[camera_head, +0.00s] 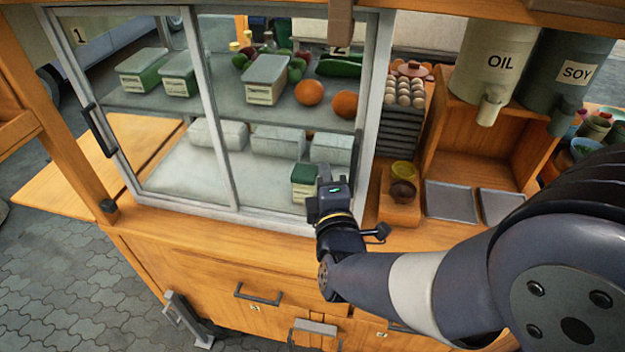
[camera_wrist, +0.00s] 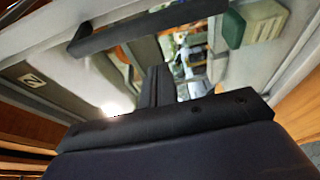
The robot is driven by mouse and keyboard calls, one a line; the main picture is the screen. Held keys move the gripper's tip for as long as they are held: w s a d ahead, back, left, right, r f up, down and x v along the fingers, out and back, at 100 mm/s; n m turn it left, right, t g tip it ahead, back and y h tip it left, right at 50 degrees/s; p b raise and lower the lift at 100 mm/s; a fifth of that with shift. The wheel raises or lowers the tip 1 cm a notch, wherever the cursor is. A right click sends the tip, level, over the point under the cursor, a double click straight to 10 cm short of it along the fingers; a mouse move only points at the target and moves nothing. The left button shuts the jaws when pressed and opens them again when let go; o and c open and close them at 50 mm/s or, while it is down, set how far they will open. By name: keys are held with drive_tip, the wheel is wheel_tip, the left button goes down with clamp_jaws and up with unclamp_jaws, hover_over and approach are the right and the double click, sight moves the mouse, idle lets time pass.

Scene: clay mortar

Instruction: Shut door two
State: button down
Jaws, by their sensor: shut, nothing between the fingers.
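The glass case has a left pane labelled 1 and door two (camera_head: 339,50), the right pane labelled 2. In the head view door two spans the right half of the case, its right edge close to the grey post; I cannot tell if a small gap is left there. My gripper (camera_head: 323,178) is shut and empty in front of the lower right of door two, hiding part of its edge. In the wrist view the fingers (camera_wrist: 155,86) are together below a dark bar handle (camera_wrist: 145,28), and the 2 label (camera_wrist: 33,80) shows at left. Contact cannot be told.
Door one's dark handle (camera_head: 98,131) is at the far left. Inside are lidded boxes (camera_head: 265,78) and oranges (camera_head: 309,92). Drawers lie below.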

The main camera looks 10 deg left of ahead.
drive_tip(key=v, duration=1)
drive_tip(key=shift+w+a, duration=0.1)
